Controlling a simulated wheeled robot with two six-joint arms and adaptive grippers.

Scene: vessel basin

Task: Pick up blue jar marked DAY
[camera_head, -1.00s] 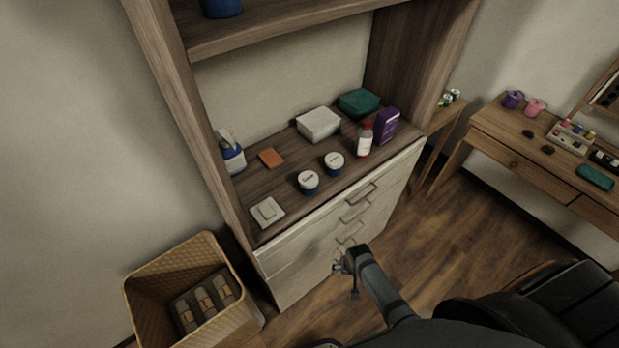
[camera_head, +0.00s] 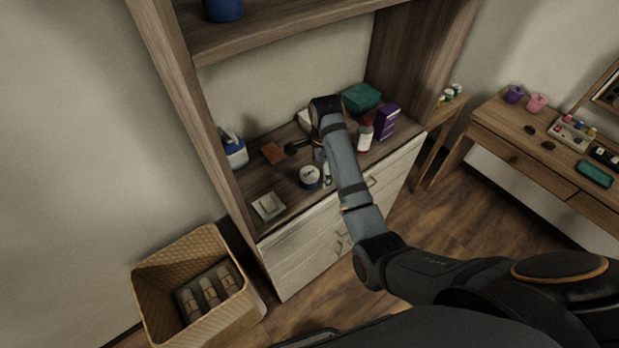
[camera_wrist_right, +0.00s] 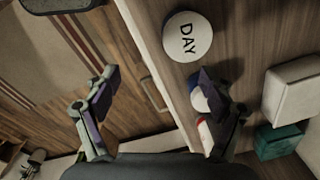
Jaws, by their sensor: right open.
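The jar marked DAY (camera_wrist_right: 187,36) shows its round white lid at the top of the right wrist view. In the head view this jar (camera_head: 309,175), white-lidded with a blue body, stands near the cabinet counter's front edge. A second similar jar (camera_wrist_right: 197,98) is partly hidden behind a finger in the wrist view, and behind my arm in the head view. My right gripper (camera_head: 305,152) is open and empty above the counter, close to the DAY jar. In the wrist view the jar lies beyond the spread fingertips (camera_wrist_right: 158,78), not between them.
On the counter (camera_head: 262,188) are a blue-and-white bottle (camera_head: 234,152), an orange card (camera_head: 272,153), a switch-like plate (camera_head: 268,206), a red-capped bottle (camera_head: 365,136), a purple box (camera_head: 386,121) and a teal box (camera_head: 361,97). An upper shelf (camera_head: 270,35) overhangs. A wicker basket (camera_head: 165,285) stands left.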

